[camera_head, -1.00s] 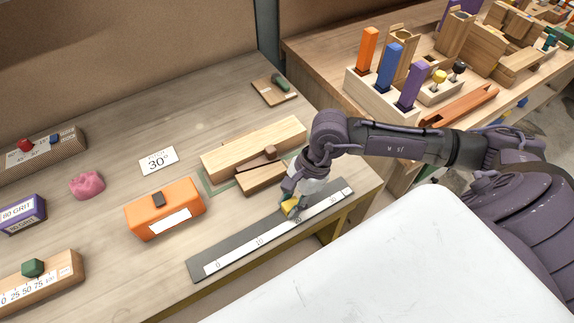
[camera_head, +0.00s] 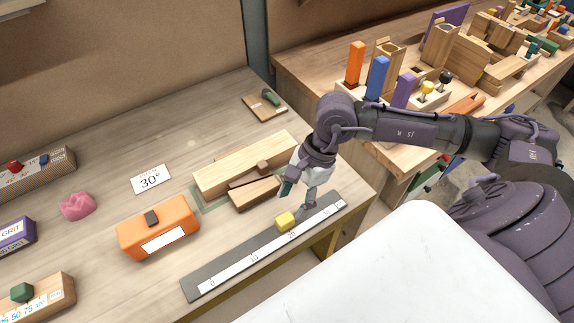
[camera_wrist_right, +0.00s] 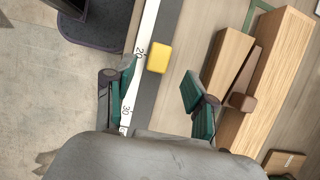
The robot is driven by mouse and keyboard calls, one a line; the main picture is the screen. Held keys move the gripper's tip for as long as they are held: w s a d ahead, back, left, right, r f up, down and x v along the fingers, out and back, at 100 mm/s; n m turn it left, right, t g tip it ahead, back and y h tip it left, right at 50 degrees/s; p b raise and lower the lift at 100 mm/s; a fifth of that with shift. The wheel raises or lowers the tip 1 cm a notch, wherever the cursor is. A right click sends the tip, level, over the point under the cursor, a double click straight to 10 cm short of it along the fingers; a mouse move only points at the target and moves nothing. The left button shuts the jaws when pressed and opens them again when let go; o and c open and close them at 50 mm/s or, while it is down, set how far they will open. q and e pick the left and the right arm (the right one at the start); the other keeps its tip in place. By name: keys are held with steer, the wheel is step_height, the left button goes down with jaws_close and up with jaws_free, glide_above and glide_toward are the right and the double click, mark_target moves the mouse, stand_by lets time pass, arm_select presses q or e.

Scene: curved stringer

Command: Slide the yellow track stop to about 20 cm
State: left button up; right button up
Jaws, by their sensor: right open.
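The yellow track stop (camera_head: 285,220) sits on the dark track (camera_head: 193,285) beside the white scale strip (camera_head: 232,272), about level with the 20 mark. In the right wrist view the yellow block (camera_wrist_right: 159,57) also lies next to the printed 20. My right gripper (camera_head: 298,198) is above the track on the 30 side of the stop, apart from it. In the wrist view its two green-padded fingers (camera_wrist_right: 160,88) are spread with nothing between them. My left gripper is not in view.
A wooden block (camera_head: 245,165) and smaller brown pieces lie behind the track. An orange box (camera_head: 158,228) stands to the left. The white surface (camera_head: 400,270) is in front. A rack of coloured blocks (camera_head: 376,80) stands on the right bench.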

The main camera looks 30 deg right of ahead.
steer(key=v, duration=0.5)
steer(key=shift+r, duration=0.2)
steer(key=shift+s, duration=0.1)
